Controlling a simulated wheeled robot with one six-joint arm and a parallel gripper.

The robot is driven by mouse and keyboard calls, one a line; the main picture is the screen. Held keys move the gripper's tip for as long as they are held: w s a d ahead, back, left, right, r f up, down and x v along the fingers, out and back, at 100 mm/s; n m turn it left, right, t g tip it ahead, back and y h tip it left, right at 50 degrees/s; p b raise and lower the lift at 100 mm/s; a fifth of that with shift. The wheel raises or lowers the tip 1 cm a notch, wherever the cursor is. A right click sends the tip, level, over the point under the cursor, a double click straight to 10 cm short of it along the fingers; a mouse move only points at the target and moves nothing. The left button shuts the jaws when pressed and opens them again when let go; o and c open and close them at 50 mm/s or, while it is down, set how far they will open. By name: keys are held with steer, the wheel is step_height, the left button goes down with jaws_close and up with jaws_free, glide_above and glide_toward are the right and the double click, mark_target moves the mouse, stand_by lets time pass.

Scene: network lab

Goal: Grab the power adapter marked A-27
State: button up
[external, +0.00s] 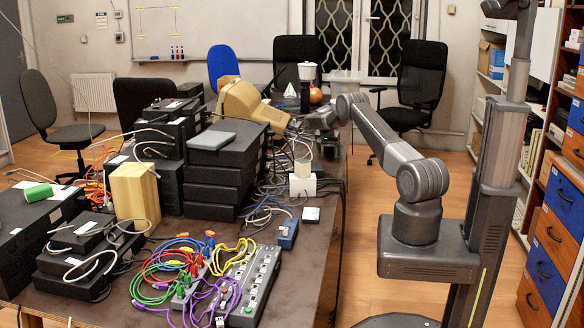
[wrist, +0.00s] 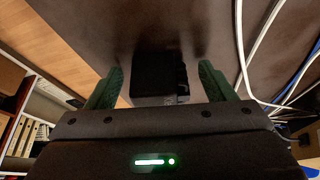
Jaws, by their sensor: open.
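In the wrist view, a black block-like object (wrist: 158,75) lies on the dark table top, ahead of and between my gripper's green fingers. It may be a power adapter, but I cannot read any A-27 mark on it. My gripper (wrist: 160,85) is open, its two fingers wide apart, with nothing held. The lower end of the black object is partly hidden by the gripper body. In the external view, my gripper (external: 322,122) is over the far part of the table, near its right edge, and too small to show what lies under it.
White cables (wrist: 258,60) run close by the right finger. The table's edge and wooden floor (wrist: 60,45) lie to the left. In the external view, a beige monitor (external: 250,105), stacked black boxes (external: 222,165), white plug blocks (external: 302,182) and a grey power strip (external: 250,285) crowd the table.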

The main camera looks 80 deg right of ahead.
steer(key=c, duration=1.2)
